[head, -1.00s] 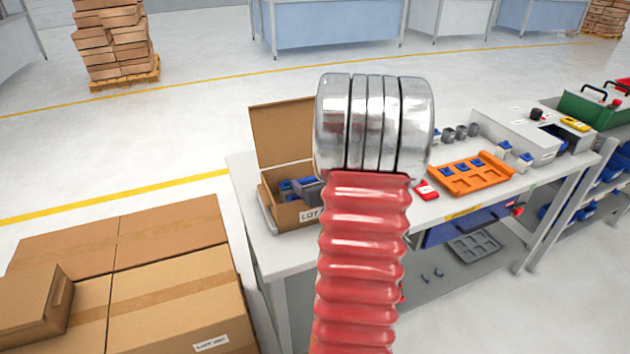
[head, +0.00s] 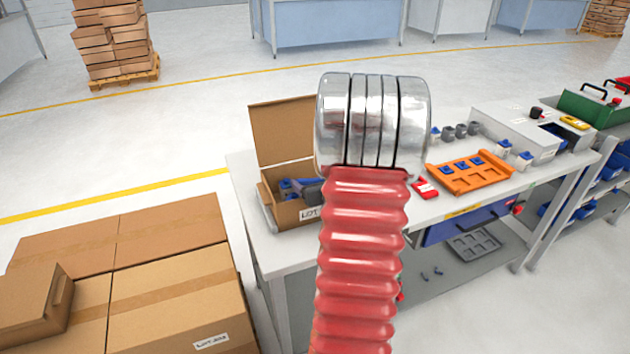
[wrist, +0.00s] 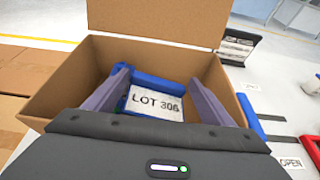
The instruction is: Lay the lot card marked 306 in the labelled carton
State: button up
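The open carton (head: 284,212) stands on the left end of the bench, with its lid flap raised and a partly hidden LOT label (head: 308,215) on its front. In the wrist view I look down into the carton (wrist: 60,88). The white card marked LOT 306 (wrist: 156,103) lies inside it, face up, on or against blue items (wrist: 155,82). My gripper (wrist: 160,82) reaches into the carton with its two purple fingers spread wide, one on each side of the card and apart from it. In the head view my arm hides much of the gripper.
Right of the carton lie a red item (head: 425,189) and an orange tray (head: 470,174) with blue pieces. A grey machine (head: 520,130) stands farther right. Closed cartons (head: 175,285) are stacked left of the bench. An OPEN label (wrist: 290,162) shows beside the carton.

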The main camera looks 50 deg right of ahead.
jog(key=shift+s+a+f, duration=0.15)
jog(key=shift+a+f, duration=0.15)
jog(key=shift+f, duration=0.35)
jog(key=shift+r, duration=0.5)
jog(key=v, duration=1.2)
jog(key=shift+d+r, duration=0.15)
jog(key=shift+r, duration=0.3)
